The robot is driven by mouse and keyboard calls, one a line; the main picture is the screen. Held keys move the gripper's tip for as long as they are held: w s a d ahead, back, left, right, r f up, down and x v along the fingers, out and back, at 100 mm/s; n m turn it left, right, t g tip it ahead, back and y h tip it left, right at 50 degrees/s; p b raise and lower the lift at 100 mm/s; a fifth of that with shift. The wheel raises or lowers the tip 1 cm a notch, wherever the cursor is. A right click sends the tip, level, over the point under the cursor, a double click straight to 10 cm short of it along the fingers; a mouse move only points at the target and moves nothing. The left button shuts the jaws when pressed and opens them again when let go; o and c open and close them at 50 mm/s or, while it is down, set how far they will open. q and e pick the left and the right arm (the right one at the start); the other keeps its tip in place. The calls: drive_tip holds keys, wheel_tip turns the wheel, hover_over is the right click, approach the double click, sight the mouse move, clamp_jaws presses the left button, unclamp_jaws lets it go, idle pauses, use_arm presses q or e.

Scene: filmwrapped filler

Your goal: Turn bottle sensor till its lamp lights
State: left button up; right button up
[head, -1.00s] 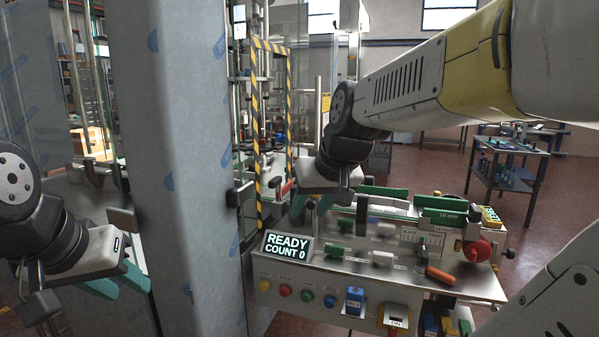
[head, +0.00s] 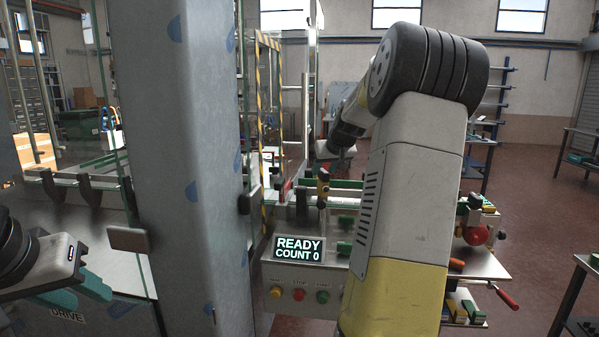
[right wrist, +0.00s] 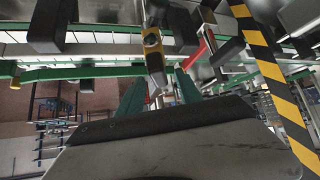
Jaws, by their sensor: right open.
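The bottle sensor, which I take to be the small yellow and dark block (head: 323,186), stands upright by the rail of the machine in the head view. In the right wrist view the yellow-faced sensor (right wrist: 152,45) is just beyond my fingertips, near the middle. I cannot make out a lit lamp on it. My left gripper (head: 80,290) is empty at the lower left, teal fingers apart, far from the sensor.
A display (head: 298,249) reads READY COUNT 0 above coloured buttons (head: 300,294). A tall film-wrapped column (head: 180,150) stands between my left gripper and the sensor. A yellow-black striped post (right wrist: 275,85) is close on the right in the wrist view. A red knob (head: 475,235) is at the right.

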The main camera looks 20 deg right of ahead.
drive_tip(key=shift+x, duration=0.85)
clamp_jaws()
